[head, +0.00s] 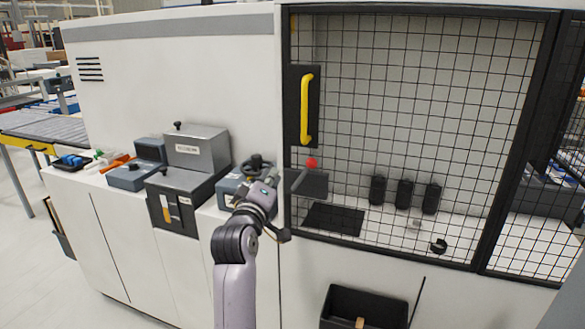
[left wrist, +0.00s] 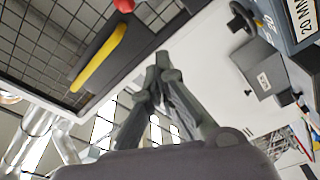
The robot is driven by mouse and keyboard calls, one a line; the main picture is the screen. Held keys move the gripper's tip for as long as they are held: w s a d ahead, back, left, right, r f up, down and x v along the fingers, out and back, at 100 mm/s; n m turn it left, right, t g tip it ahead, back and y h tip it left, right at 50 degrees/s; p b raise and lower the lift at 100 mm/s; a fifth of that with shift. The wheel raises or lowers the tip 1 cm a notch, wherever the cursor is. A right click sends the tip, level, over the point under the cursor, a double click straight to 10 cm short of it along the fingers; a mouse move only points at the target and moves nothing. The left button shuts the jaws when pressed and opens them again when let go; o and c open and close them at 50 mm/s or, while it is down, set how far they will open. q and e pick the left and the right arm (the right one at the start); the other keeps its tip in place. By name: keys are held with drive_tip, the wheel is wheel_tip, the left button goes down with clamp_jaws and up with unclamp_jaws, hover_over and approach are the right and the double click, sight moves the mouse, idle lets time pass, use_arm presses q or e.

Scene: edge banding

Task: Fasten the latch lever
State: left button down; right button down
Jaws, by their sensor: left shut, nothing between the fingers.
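A red ball knob (head: 311,162) stands at the left edge of the mesh door, above a dark plate (head: 308,184); it looks like the end of the latch lever. The red knob also shows at the top edge of the left wrist view (left wrist: 124,5). My left gripper (head: 270,176) is left of the knob and apart from it, in front of the machine. In the left wrist view its fingertips (left wrist: 163,66) are together and hold nothing. The lever's arm is hard to make out. My right gripper is not in view.
The mesh door (head: 430,90) has a yellow handle (head: 306,110), also in the left wrist view (left wrist: 101,58). Grey boxes (head: 197,150) with black knobs stand left of my gripper. A black bin (head: 365,305) is below the door.

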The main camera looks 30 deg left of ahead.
sight(304, 174)
use_arm(q)
drive_tip(key=p+x, duration=0.4)
drive_tip(key=x, duration=0.6)
drive_tip(key=d+f, duration=0.1)
drive_tip(key=d+f+p, duration=0.1)
drive_tip(key=d, duration=0.1)
drive_tip(key=shift+d, duration=0.3)
drive_tip(key=shift+a+f, duration=0.1)
drive_tip(key=shift+w, duration=0.1)
